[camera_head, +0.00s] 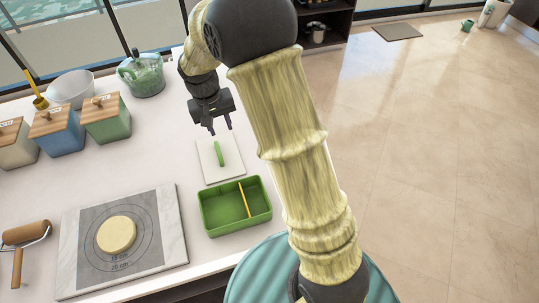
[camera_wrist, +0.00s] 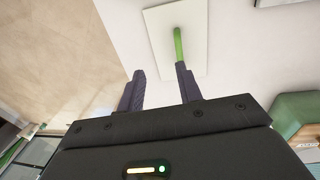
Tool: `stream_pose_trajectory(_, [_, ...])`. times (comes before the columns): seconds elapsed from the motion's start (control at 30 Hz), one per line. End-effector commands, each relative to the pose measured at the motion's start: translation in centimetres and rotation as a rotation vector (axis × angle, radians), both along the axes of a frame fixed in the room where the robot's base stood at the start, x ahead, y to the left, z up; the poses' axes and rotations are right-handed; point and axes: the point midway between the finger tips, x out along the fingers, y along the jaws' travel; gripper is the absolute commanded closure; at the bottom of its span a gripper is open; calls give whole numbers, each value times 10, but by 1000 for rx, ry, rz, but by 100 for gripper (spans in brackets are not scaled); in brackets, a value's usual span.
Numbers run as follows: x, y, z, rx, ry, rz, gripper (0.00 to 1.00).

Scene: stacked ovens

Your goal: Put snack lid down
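The snack lid (camera_head: 219,157) is a flat white panel with a raised green handle strip (camera_head: 218,153). It lies on the white counter just behind the green snack box (camera_head: 236,206), which is open on top and has a yellow divider. The lid also shows at the top of the wrist view (camera_wrist: 191,51). My gripper (camera_head: 219,127) is above the lid's far edge. Its two fingers are spread apart in the wrist view (camera_wrist: 160,86), with nothing between them. The green handle is near one fingertip; I cannot tell whether they touch.
A marble board (camera_head: 175,226) with a mat and a round dough piece (camera_head: 116,235) lies at the left, beside a rolling pin (camera_head: 25,236). Wooden-lidded canisters (camera_head: 106,118), a bowl (camera_head: 71,88) and a green glass pot (camera_head: 141,75) stand at the back left.

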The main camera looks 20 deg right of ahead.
Motion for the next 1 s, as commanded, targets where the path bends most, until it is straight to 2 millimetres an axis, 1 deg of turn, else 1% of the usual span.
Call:
stream_pose_trajectory(0.03, [-16, -15, 8, 19, -14, -4, 65])
stream_pose_trajectory(0.17, [-55, -43, 19, 63, -56, 2, 65])
stream_pose_trajectory(0.2, [-68, -50, 21, 74, -70, 2, 65])
stream_pose_trajectory(0.27, [-89, -61, 24, 88, -92, 3, 65])
stream_pose_trajectory(0.4, [-137, -83, 27, 110, -148, 0, 65])
stream_pose_trajectory(0.5, [-163, -93, 26, 116, -179, -2, 65])
stream_pose_trajectory(0.6, [-177, -97, 25, 117, -195, -1, 65])
stream_pose_trajectory(0.63, [-178, -97, 25, 117, -196, -1, 65])
stream_pose_trajectory(1.0, [-179, -97, 25, 117, -196, 1, 65])
